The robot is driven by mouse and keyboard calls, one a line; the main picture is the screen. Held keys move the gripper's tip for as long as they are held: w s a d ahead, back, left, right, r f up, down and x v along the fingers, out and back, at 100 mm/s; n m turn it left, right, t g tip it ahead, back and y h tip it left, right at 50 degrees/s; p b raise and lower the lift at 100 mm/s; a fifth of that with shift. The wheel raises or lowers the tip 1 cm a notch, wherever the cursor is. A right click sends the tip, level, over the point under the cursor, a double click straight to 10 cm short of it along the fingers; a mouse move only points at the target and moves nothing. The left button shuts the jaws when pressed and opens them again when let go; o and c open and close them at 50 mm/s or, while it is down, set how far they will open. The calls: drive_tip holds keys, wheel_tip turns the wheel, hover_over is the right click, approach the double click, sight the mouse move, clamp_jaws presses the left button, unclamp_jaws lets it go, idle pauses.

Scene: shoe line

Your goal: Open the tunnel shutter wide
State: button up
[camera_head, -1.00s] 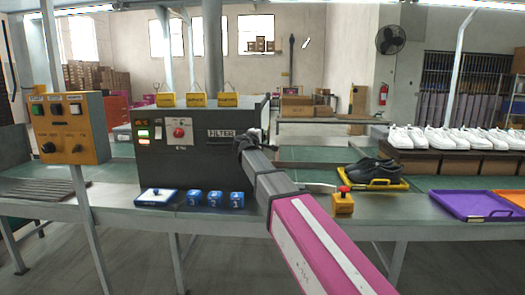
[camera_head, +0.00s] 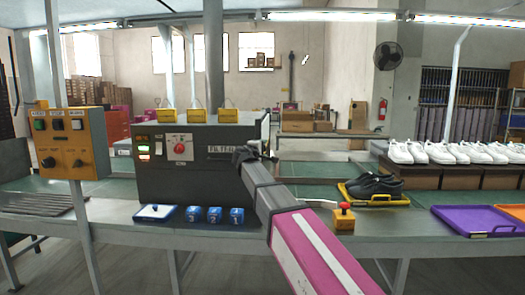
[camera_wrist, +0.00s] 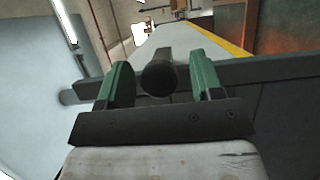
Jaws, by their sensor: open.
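The tunnel is a dark grey box (camera_head: 190,190) on the line in the head view, with a FILTER label (camera_head: 220,149) on its front. My gripper (camera_head: 240,155) is at the right part of the box front and covers the end of the label. In the wrist view my gripper (camera_wrist: 160,66) is open, with its two green fingers apart. A dark round-ended knob or bar (camera_wrist: 158,78) shows between the fingers, with gaps on both sides. I cannot tell whether it is the shutter's handle. The shutter is not clearly visible in the head view.
Blue numbered blocks (camera_head: 215,216) and a blue-white tray (camera_head: 155,212) lie before the box. A red-button yellow box (camera_head: 344,217) and a dark shoe on a yellow tray (camera_head: 375,189) are to the right. A control panel (camera_head: 72,145) stands left.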

drive_tip(key=v, duration=1)
drive_tip(key=shift+s+a, duration=0.2)
drive_tip(key=shift+s, duration=0.15)
